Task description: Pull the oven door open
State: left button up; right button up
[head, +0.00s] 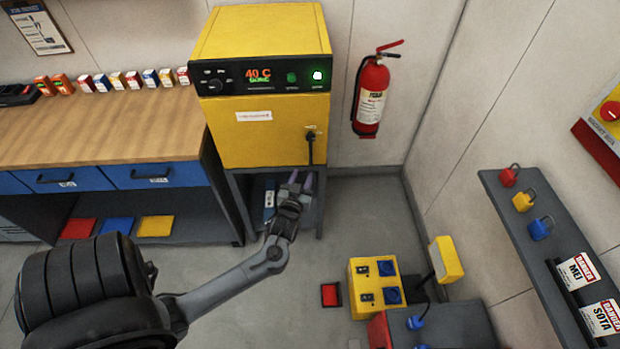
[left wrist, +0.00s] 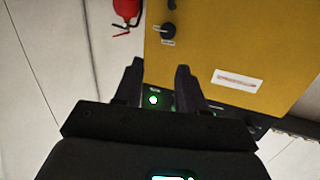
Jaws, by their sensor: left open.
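The yellow oven (head: 262,45) stands on a dark stand, with a black control panel reading 40 C. Its door (head: 262,150) looks shut and carries a small white label. A black handle (head: 311,150) hangs down at the door's right edge. My left gripper (head: 302,182) is open and empty, and appears below the handle in the head view. In the left wrist view, its two dark fingers (left wrist: 160,68) point toward the yellow door (left wrist: 235,45), with the dark latch (left wrist: 168,31) beyond the tips. I see no contact with the handle. My right gripper is not in view.
A fire extinguisher (head: 371,95) hangs on the wall right of the oven. A wooden workbench (head: 100,130) with blue drawers stands at left. A yellow socket box (head: 375,287) and a red-topped pedal-like block (head: 331,295) are at lower right. Floor before the oven is mostly clear.

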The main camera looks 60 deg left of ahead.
pick_arm(q)
jog(key=n+y+b, duration=0.1)
jog(key=y+b, duration=0.1)
jog(key=b, duration=0.6)
send_near(311, 158)
jog(key=s+d+r, duration=0.2)
jog(key=s+d, duration=0.1)
jog(key=s, duration=0.1)
jog(key=w+a+f+b, duration=0.1)
jog(key=w+f+b, duration=0.15)
jog(key=b, duration=0.25)
jog(key=shift+n, duration=0.4)
jog(key=b+x, duration=0.1)
jog(key=x, duration=0.2)
jog(key=b+x, duration=0.1)
jog(key=x, duration=0.3)
jog(key=b+x, duration=0.1)
jog(key=x, duration=0.2)
jog(key=shift+w+a+r, duration=0.15)
jog(key=shift+a+r, duration=0.15)
jog(key=shift+a, duration=0.05)
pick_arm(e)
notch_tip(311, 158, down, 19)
pick_arm(q)
jog(key=shift+c, duration=0.3)
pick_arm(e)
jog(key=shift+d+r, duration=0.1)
pick_arm(q)
grip_shut()
